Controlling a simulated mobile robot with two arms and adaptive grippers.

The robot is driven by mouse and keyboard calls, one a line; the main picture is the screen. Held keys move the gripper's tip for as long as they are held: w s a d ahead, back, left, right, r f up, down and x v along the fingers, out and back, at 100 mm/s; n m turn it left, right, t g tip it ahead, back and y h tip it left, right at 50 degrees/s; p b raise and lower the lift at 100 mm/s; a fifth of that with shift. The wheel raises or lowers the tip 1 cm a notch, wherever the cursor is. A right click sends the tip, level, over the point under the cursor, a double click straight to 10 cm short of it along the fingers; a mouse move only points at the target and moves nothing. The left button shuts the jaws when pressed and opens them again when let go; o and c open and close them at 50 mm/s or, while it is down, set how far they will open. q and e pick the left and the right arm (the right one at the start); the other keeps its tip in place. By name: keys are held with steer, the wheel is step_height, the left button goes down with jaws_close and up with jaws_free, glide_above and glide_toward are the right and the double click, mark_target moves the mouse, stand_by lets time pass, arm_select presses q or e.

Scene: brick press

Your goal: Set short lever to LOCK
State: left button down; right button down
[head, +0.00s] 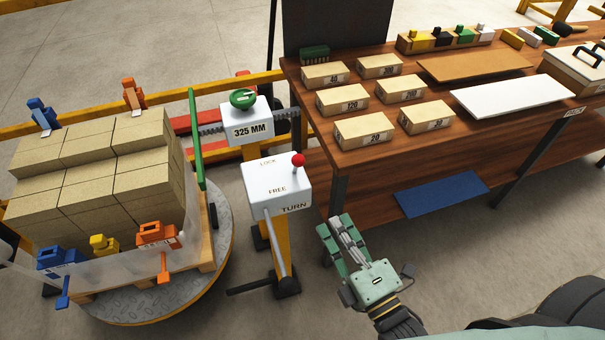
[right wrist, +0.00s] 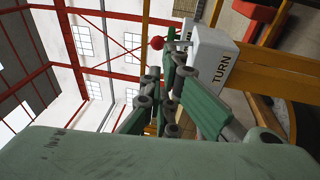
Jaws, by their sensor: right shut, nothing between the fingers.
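The short lever with a red ball knob (head: 298,160) stands on the right part of a white box (head: 262,190) marked LOCK at the back, FREE nearer the front, and TURN on its front face. I cannot tell exactly which mark the lever points to. My right gripper (head: 333,224) is shut and empty, in front of and to the right of the box, apart from the lever. In the right wrist view, the red knob (right wrist: 156,43) and the box (right wrist: 210,50) show beyond the shut fingers (right wrist: 165,80). My left gripper is not in view.
A wooden table (head: 430,150) with labelled blocks stands right of the box, its near corner close. A box reading 325 MM (head: 247,130) with a green knob is behind. A brick stack (head: 95,170) sits on a round turntable (head: 150,305) at left.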

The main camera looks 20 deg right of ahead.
steer(key=p, duration=0.2)
glide_toward(296, 166)
steer(key=d+f+x, duration=0.1)
steer(key=x, duration=0.4)
steer(key=shift+x, duration=1)
steer(key=shift+r, duration=0.2)
